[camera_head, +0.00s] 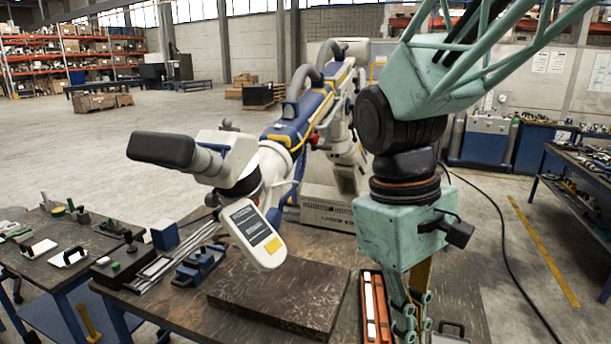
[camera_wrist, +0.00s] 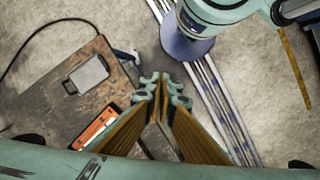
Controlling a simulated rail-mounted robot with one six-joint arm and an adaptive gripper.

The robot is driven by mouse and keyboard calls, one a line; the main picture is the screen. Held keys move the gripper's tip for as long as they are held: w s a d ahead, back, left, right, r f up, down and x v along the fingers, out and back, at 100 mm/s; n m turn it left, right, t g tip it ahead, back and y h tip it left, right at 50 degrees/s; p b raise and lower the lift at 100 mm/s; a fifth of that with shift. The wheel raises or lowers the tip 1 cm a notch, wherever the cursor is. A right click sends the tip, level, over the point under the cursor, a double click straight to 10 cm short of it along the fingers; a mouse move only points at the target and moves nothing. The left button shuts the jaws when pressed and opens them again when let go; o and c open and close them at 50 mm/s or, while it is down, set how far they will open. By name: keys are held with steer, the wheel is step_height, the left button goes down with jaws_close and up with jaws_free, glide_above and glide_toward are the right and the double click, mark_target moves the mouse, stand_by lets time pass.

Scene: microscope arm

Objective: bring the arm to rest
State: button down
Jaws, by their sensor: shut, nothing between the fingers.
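My arm comes down from the upper right in the head view, with teal links and black joints. My gripper (camera_head: 410,325) points down over the right part of the workbench (camera_head: 450,290); its fingertips lie near the picture's lower edge. In the wrist view my gripper (camera_wrist: 164,82) has its fingertips together and empty. The white and blue microscope arm (camera_head: 290,125) stands behind the bench, left of my gripper and apart from it. Its dark eyepiece end (camera_head: 163,149) points left, and its white, labelled head (camera_head: 252,235) hangs over the bench.
A dark square plate (camera_head: 280,297) lies on the bench. An orange-red case (camera_head: 376,305) lies close to my gripper and also shows in the wrist view (camera_wrist: 97,127). A grey handled plate (camera_wrist: 88,74) lies near the bench edge. Another tool table (camera_head: 60,245) stands left.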

steer(key=s+d+r+m+t+y+b, duration=0.1)
steer(key=s+d+r+m+t+b, duration=0.1)
steer(key=s, duration=0.3)
steer(key=s+d+r+m+t+b, duration=0.1)
steer(key=s+d+m+t+b, duration=0.1)
steer(key=s+m+t, duration=0.1)
steer(key=shift+s+d+r+m+t+y+b, duration=0.35)
steer(key=shift+s+m, duration=0.25)
steer(key=shift+s, duration=0.7)
steer(key=shift+r, duration=0.1)
stand_by(1.1)
